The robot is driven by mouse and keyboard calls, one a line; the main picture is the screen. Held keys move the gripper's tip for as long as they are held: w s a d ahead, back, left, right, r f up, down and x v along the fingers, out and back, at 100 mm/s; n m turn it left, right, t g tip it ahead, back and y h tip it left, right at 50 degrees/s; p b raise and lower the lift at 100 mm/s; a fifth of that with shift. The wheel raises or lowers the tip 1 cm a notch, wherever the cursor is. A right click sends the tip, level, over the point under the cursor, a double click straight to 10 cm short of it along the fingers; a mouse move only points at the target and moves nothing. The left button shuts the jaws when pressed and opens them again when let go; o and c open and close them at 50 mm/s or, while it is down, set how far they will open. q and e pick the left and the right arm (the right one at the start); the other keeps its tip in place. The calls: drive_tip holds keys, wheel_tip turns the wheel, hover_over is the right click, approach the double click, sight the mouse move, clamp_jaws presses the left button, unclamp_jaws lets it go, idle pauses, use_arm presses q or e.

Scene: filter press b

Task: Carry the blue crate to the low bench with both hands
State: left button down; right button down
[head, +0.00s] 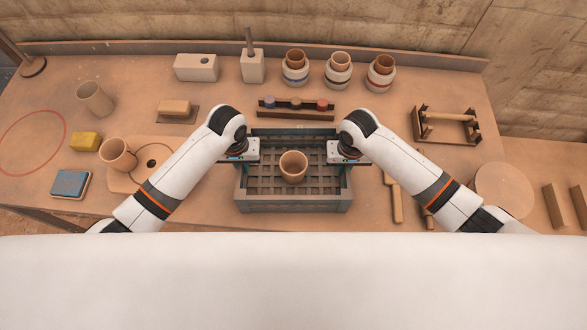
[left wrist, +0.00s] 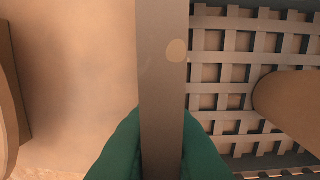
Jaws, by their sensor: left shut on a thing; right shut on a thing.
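The crate (head: 293,206), grey-blue with a slatted floor, is at the front middle of the worktable. A clay cup (head: 293,165) stands inside it. My left gripper (head: 242,158) is shut on the crate's left wall. In the left wrist view its green fingers (left wrist: 160,140) lie on either side of that wall (left wrist: 162,60), with the slatted floor to the right. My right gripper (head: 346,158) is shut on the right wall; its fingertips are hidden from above. I cannot tell whether the crate touches the table. I cannot make out a low bench for certain.
The worktable (head: 225,110) holds a rack of small stamps (head: 296,110) just behind the crate. Several banded pots (head: 338,70) stand further back. A cup on a board (head: 117,155) is at left; a wooden frame (head: 446,126) and tools (head: 396,200) are at right.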

use_arm(q)
drive_tip(key=shift+r, duration=0.25)
use_arm(e)
drive_tip(key=shift+r, duration=0.2)
